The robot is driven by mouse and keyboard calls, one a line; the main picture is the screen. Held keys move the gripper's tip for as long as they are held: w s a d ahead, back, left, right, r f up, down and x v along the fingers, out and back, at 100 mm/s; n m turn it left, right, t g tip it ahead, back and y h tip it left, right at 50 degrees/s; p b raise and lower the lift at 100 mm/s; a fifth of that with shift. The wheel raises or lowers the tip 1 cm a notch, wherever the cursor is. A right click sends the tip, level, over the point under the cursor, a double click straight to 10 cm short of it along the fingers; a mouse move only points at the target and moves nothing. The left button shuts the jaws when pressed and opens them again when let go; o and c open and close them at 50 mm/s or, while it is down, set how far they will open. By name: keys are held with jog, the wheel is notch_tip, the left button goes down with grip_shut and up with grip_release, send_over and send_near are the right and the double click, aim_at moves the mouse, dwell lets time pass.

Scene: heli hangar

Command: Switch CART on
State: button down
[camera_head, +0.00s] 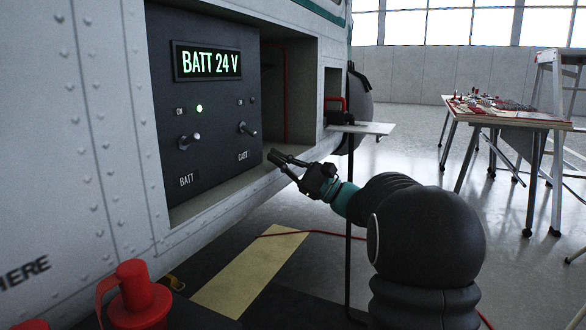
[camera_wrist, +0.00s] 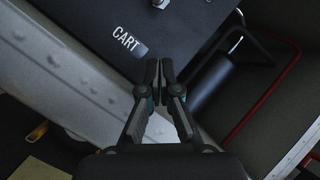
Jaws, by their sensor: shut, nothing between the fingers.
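The dark switch panel (camera_head: 215,130) is set in the white riveted side of the helicopter. The CART toggle switch (camera_head: 248,129) is on its right, above the CART label (camera_head: 243,156); the lamp over it looks unlit. In the wrist view the CART label (camera_wrist: 126,39) is tilted, and part of the CART toggle (camera_wrist: 236,39) shows at the top edge. My gripper (camera_head: 272,156) is shut and empty, below and right of the toggle and apart from it. It also shows in the wrist view (camera_wrist: 158,64). The BATT toggle (camera_head: 189,140) is at left under a lit green lamp (camera_head: 199,108).
The display (camera_head: 207,62) reads BATT 24 V. An open bay with a red line (camera_head: 284,95) lies right of the panel. A small shelf (camera_head: 362,128) juts out beyond my gripper. A red object (camera_head: 136,296) stands at the lower left. A table (camera_head: 508,115) stands far right.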

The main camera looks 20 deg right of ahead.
aim_at(244, 131)
jog(key=x, duration=0.3)
jog(key=shift+a+r, duration=0.1)
jog(key=shift+a, duration=0.05)
jog(key=shift+s+a+r, duration=0.3)
jog(key=shift+s+r, duration=0.5)
jog(key=shift+s, duration=0.05)
jog(key=shift+s+a+r, duration=0.25)
jog(key=shift+s+r, duration=0.2)
jog(key=shift+r, duration=0.05)
jog(key=shift+a+r, duration=0.1)
jog(key=shift+r+p, duration=0.1)
jog(key=shift+p, duration=0.25)
